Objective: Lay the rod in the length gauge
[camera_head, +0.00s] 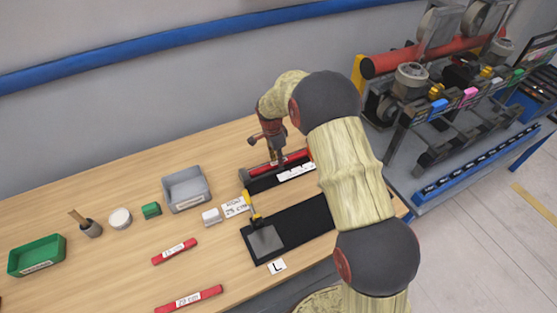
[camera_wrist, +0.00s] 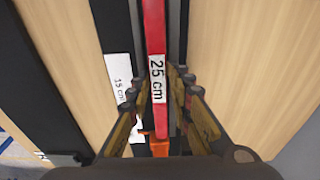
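A red rod (camera_wrist: 154,45) with a white "25 cm" label lies lengthwise in the grey channel of the dark length gauge (camera_wrist: 108,30) in the wrist view. In the head view the rod (camera_head: 293,158) shows partly behind my gripper, in the gauge (camera_head: 262,185) at the back of the table. My gripper (camera_wrist: 160,92) has its fingers on either side of the rod, with narrow gaps, so it looks open around it. In the head view my gripper (camera_head: 277,164) points down over the gauge. An orange piece (camera_wrist: 159,148) sits at the rod's near end.
Two more labelled red rods (camera_head: 175,250) (camera_head: 188,298) lie on the table at front left. A black board with a grey plate (camera_head: 265,241) lies in front of the gauge. A grey bin (camera_head: 186,188) and a green bin (camera_head: 37,255) stand to the left.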

